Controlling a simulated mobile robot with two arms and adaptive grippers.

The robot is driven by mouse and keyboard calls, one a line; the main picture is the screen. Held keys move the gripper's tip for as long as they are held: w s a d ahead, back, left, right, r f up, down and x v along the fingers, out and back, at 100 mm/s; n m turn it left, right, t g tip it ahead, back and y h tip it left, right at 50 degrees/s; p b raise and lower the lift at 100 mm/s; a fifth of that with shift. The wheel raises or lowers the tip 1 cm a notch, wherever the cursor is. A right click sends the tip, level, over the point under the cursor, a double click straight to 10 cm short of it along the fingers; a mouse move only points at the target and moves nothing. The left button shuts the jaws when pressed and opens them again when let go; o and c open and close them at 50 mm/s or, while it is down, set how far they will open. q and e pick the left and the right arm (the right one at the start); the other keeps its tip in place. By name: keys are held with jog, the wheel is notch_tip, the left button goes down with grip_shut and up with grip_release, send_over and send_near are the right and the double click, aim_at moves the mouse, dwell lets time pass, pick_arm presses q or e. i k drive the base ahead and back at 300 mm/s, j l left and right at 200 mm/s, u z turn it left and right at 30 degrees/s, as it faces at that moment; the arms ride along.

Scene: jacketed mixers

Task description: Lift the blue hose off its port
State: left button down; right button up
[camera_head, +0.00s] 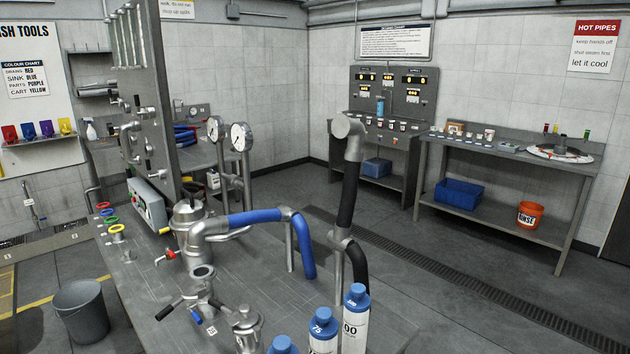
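The blue hose (255,216) arches over the grey steel bench at the middle. Its left end meets a bent metal pipe elbow (196,240), which turns down toward a round metal fitting (203,272). I cannot tell whether the elbow sits on this fitting or only in front of or above it. The hose's right part bends down steeply and its blue end (308,272) is close to the bench top. A thin metal post (290,250) stands beside that bend. Neither of my grippers shows in the head view.
A lidded metal vessel (188,212) and two dial gauges (240,137) stand behind the hose. Several blue-capped bottles (322,330) are at the front. A grey bucket (82,308) is on the floor at left. A tall grey-and-black jointed form rises right of the hose.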

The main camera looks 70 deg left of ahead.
aim_at(195, 248)
jog(key=i+l+u, duration=0.1)
jog(key=i+u, duration=0.25)
jog(key=i, duration=0.15)
jog(key=i+l+u, duration=0.2)
jog(key=i+u, duration=0.15)
jog(key=i, duration=0.15)
jog(key=i+u, duration=0.2)
jog(key=u, duration=0.3)
jog(key=i+u, duration=0.2)
jog(key=u, duration=0.25)
jog(key=i+l+u, duration=0.15)
jog(key=u, duration=0.35)
jog(key=i+l+u, duration=0.15)
jog(key=u, duration=0.3)
jog(key=i+l+u, duration=0.1)
jog(key=l+u, duration=0.15)
jog(key=u, duration=0.25)
